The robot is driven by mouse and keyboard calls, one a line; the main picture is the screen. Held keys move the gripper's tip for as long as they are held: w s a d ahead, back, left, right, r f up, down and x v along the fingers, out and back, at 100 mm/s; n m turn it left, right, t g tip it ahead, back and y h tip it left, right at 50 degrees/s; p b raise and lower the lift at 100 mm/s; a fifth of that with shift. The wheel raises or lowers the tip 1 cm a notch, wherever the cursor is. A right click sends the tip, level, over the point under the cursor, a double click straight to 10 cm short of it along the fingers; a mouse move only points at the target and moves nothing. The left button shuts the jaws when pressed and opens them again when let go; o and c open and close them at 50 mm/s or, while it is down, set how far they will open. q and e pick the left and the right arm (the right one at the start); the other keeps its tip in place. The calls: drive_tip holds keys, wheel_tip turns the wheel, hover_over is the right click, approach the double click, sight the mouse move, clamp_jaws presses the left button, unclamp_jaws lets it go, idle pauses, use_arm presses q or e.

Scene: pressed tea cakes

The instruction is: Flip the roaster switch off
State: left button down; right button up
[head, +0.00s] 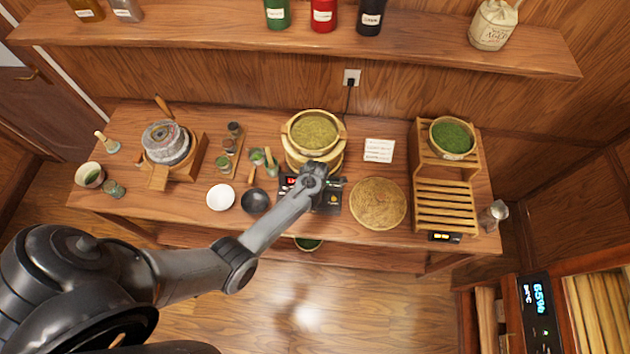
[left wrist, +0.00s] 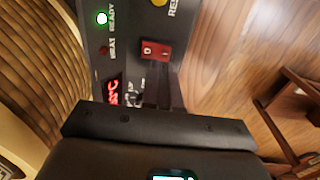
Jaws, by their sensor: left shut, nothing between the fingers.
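The roaster (head: 313,132), a round tan steamer-like drum with green-brown leaf in it, stands at the table's middle. Its dark control panel (head: 328,202) is in front of it, partly hidden by my left arm. In the left wrist view the panel carries a red rocker switch (left wrist: 156,50) marked 0 and I; which side is pressed I cannot tell. The READY lamp (left wrist: 101,18) glows, the HEAT lamp (left wrist: 103,51) is dull red, and a red display (left wrist: 113,92) is lit. My left gripper (left wrist: 163,92) is shut and empty, its fingertips close to the switch. My right gripper is not in view.
A round woven mat (head: 378,204) lies right of the panel. A black bowl (head: 255,200) and white bowl (head: 220,197) stand to its left. A wooden rack (head: 445,203) is at the right, a stone mill (head: 166,145) at the left. Open floor lies in front.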

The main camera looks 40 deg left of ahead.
use_arm(q)
drive_tip(key=shift+r, duration=0.9)
wheel_tip(320, 180, up, 9)
drive_tip(key=s, duration=0.1)
drive_tip(key=shift+d, duration=0.4)
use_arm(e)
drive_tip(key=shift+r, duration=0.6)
use_arm(q)
drive_tip(key=shift+f, duration=0.1)
